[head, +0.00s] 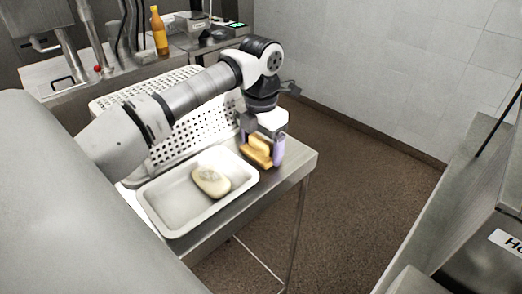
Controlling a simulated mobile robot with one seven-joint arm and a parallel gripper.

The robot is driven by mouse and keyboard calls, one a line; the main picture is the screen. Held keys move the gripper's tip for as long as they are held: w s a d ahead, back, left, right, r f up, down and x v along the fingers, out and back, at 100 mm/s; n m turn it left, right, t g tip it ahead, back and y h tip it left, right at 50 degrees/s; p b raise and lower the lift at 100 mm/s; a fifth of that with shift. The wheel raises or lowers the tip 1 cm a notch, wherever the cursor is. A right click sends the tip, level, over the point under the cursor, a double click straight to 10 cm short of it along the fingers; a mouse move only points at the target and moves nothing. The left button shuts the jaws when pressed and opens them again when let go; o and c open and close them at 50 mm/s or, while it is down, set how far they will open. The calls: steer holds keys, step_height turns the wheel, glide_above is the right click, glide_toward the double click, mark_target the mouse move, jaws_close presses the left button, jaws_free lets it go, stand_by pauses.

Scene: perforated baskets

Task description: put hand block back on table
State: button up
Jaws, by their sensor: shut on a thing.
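The hand block appears to be the orange-tan block (257,153) near the right end of the steel table (296,168). It looks stepped, with a taller part behind a lower one. My gripper (262,143) points down over it and is shut on it. A lavender upright shape stands at the block's right side; I cannot tell whether it is a finger or a separate thing. The block is at or just above the table top; its underside contact is unclear.
A white tray (165,226) left of the block holds a cream oval piece (211,182). A white perforated basket (165,148) stands behind it, partly hidden by my arm. An orange bottle (158,31) stands at the back counter.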

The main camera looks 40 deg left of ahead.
mark_target(261, 139)
steer(key=shift+f, duration=0.2)
steer(key=o, duration=0.9)
step_height(261, 139, up, 12)
steer(key=p, duration=0.7)
steer(key=shift+r, duration=0.15)
